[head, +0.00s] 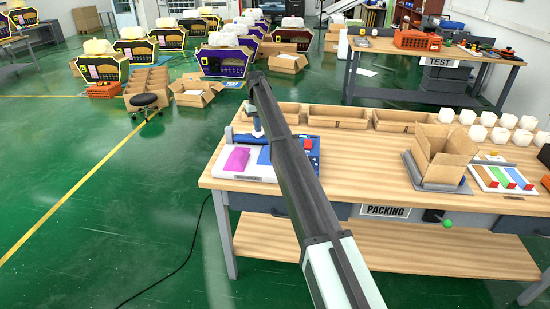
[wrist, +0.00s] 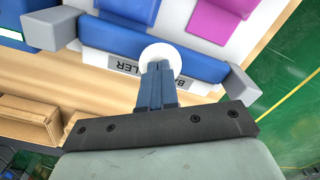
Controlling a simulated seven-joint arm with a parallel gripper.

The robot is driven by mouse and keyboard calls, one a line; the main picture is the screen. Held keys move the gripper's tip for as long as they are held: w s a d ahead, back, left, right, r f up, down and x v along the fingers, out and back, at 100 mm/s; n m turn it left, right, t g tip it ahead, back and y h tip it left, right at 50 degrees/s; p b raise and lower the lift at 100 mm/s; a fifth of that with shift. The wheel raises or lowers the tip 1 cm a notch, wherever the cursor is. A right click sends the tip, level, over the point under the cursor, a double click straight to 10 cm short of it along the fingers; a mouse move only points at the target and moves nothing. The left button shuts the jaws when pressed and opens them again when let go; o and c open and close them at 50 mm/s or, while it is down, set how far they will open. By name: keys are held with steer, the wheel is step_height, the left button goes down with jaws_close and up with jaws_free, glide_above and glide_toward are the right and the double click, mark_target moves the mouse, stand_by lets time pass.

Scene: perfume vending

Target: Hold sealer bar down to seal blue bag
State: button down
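The bag sealer (head: 240,176) is a white and blue device at the left end of the packing table. Its blue sealer bar (wrist: 190,62) crosses the wrist view between two grey end pieces. The blue bag (wrist: 128,10) lies on the sealer just beyond the bar; it also shows in the head view (head: 265,155), partly hidden by my arm. My gripper (wrist: 157,72) has its blue fingers together, with their tips over a white round part (wrist: 162,56) at the bar. I cannot tell how firmly they touch it or whether the bar is fully down.
A pink bag (head: 236,160) lies left of the blue bag. An open cardboard box (head: 443,152) stands further right, with coloured strips (head: 503,178) beside it. Low brown trays (head: 338,116) line the table's back edge. The tabletop between sealer and box is clear.

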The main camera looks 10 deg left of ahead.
steer(key=shift+s+f, duration=0.15)
step_height(320, 180, up, 9)
stand_by(1.1)
